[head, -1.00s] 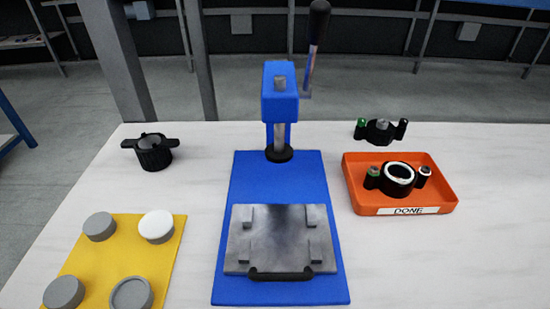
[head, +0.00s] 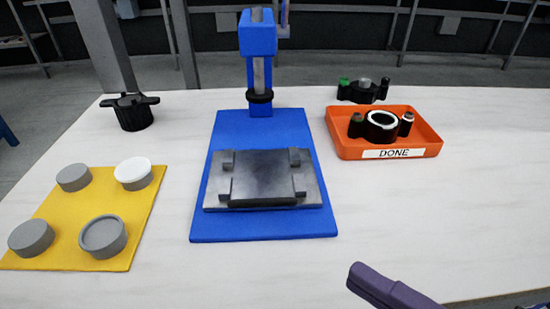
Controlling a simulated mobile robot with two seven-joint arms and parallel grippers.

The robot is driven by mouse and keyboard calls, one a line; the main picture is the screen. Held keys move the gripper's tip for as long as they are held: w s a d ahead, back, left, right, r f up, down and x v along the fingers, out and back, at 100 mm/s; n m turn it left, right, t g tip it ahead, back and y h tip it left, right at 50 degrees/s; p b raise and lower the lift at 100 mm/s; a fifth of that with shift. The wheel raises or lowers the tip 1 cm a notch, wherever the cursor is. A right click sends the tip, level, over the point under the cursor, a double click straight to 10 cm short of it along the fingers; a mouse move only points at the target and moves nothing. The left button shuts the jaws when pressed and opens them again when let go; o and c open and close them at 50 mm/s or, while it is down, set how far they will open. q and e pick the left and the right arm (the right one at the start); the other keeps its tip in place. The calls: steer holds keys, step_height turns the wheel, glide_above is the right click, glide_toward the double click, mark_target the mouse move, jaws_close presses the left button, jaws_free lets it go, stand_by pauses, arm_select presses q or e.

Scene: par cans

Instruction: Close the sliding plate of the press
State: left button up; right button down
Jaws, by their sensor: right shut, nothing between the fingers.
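The blue press (head: 258,45) stands at the back middle of the table on a blue base plate (head: 262,128). Its grey metal sliding plate (head: 262,172) lies at the front part of the base, out in front of the press column. Several small blocks stand on the plate, and a black handle (head: 262,203) runs along its front edge. My right gripper (head: 360,275) is at the bottom right, purple-grey, shut and empty. It is in front of and to the right of the base, apart from the plate. My left gripper is not in view.
An orange tray (head: 432,147) labelled DONE holds a black part with a white ring (head: 381,125). Another black part (head: 362,91) stands behind it. A black cup-like part (head: 133,113) stands at left. A yellow mat (head: 75,222) bears several round caps.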

steer(key=b, duration=0.1)
glide_toward(253, 207)
steer(key=shift+n+g+y, duration=0.3)
steer(key=shift+n, duration=0.1)
steer(key=a, duration=0.4)
steer(key=shift+w, duration=0.35)
steer(key=shift+w+f+b, duration=0.15)
steer(key=shift+w+b, duration=0.15)
steer(key=shift+w, duration=0.3)
steer(key=shift+w+f+b, duration=0.2)
steer(key=shift+w+b, duration=0.05)
steer(key=shift+w, duration=1)
